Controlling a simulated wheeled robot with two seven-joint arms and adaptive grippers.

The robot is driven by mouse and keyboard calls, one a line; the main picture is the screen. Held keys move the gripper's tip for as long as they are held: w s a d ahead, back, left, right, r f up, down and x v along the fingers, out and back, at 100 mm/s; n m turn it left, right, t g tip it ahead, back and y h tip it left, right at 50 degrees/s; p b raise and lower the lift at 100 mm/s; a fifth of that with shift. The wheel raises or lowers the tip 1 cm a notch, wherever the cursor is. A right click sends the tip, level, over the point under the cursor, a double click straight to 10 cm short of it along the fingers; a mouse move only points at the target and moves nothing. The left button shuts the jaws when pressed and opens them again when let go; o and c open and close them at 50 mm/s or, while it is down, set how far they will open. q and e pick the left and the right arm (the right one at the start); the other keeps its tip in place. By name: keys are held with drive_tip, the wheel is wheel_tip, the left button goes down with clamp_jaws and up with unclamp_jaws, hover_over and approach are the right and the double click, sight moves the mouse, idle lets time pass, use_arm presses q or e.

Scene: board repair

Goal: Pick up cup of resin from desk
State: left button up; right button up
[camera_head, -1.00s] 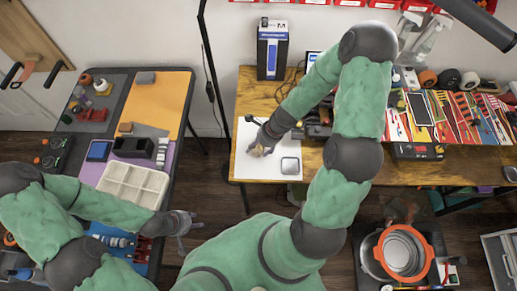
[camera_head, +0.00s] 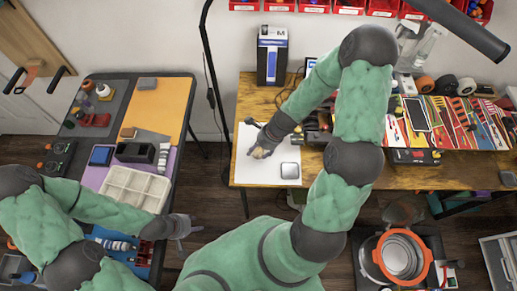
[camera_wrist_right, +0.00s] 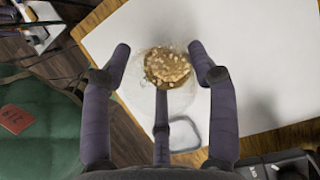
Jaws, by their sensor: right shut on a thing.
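The cup of resin (camera_wrist_right: 168,70) is a clear cup with brown, lumpy contents, seen from above in the right wrist view. My right gripper (camera_head: 260,152) is at the white sheet on the desk (camera_head: 350,178) in the head view, with its fingers shut around the cup. The cup is mostly hidden by the hand in the head view. I cannot tell whether the cup touches the sheet. My left gripper (camera_head: 187,226) is low beside the left table, away from the desk. Its finger opening is too small to judge.
A small square silvery dish (camera_head: 290,170) lies on the white sheet (camera_head: 252,176) close to the cup. Tools and dark equipment are to the right. The left table (camera_head: 160,105) holds trays and parts.

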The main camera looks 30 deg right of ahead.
drive_tip(key=shift+r+p, duration=0.35)
drive_tip(key=shift+r, duration=0.3)
drive_tip(key=shift+s+r, duration=0.25)
drive_tip(key=shift+r, duration=0.05)
drive_tip(key=s+a+r+p, duration=0.1)
drive_tip(key=s+r+p, duration=0.1)
drive_tip(key=s+r, duration=0.7)
drive_tip(key=shift+s+p, duration=0.35)
drive_tip(key=shift+s, duration=1.6)
